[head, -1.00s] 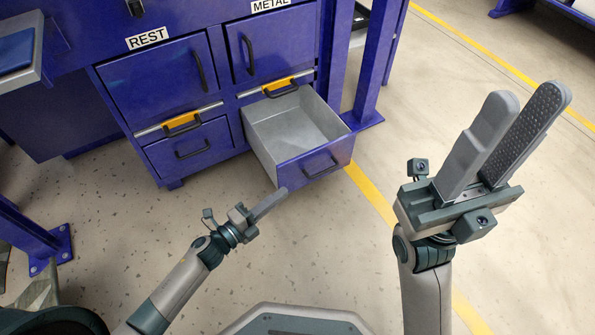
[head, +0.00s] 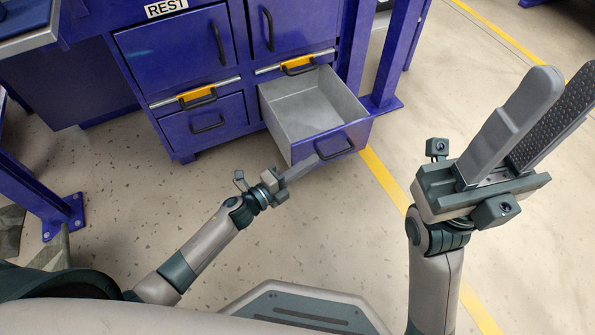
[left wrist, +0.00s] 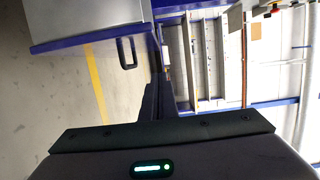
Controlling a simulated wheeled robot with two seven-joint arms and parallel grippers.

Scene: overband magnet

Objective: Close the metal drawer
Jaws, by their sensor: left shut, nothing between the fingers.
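The metal drawer (head: 310,112) is the grey, open-topped lower right drawer of the blue cabinet. It is pulled out and looks empty. Its blue front (head: 335,146) has a dark handle (head: 336,149). My left gripper (head: 316,158) is shut and empty, its fingertips at the drawer front just left of the handle; I cannot tell whether they touch it. In the left wrist view the drawer's blue front (left wrist: 90,38) and handle (left wrist: 126,52) lie left of the left fingers (left wrist: 167,88). My right gripper (head: 565,85) is open and empty, raised at the right, away from the drawer.
A blue post (head: 382,50) stands right of the open drawer. A blue leg (head: 40,190) stands at the left. The floor in front of the drawer is clear.

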